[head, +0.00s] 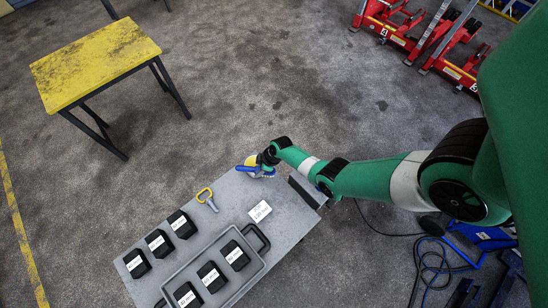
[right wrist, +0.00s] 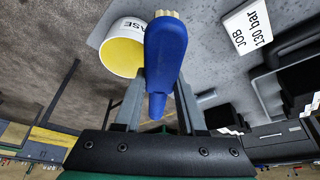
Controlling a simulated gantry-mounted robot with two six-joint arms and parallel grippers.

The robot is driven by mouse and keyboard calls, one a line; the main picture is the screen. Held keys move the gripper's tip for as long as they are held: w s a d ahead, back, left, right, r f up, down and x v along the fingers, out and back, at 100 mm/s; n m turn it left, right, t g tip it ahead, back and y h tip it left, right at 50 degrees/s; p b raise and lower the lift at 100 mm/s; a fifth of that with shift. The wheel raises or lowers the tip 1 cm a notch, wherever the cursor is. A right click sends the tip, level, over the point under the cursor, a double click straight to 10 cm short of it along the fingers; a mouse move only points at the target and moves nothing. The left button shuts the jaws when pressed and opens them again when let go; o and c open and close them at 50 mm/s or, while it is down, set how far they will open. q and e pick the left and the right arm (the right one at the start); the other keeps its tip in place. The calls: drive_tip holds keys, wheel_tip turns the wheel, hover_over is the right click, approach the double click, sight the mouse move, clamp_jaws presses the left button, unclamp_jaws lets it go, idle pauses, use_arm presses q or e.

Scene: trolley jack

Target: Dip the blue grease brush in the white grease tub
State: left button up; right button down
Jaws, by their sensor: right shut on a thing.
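My right gripper (head: 266,159) is at the far corner of the grey bench top, shut on the blue grease brush (head: 256,171). In the right wrist view the brush's blue handle (right wrist: 166,52) sits between the two grey fingers, with its pale bristles at the top edge, pointing away from me. The white grease tub (right wrist: 115,40), yellow inside, is just left of the brush, partly covered by it. The bristles appear outside the tub; contact cannot be told. My left gripper is not in view.
A yellow table (head: 95,60) stands apart at upper left. Red jacks (head: 400,25) stand at upper right.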

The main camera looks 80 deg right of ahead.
wheel_tip(320, 180, up, 3)
drive_tip(key=b, duration=0.1)
hover_over(249, 164)
drive_tip(key=r, duration=0.1)
drive_tip(key=shift+n, duration=0.3)
wheel_tip(249, 164, down, 6)
drive_tip(key=b, duration=0.6)
drive_tip(key=shift+f+b, duration=0.65)
idle(1.1)
wheel_tip(249, 164, up, 7)
drive_tip(key=p, duration=0.7)
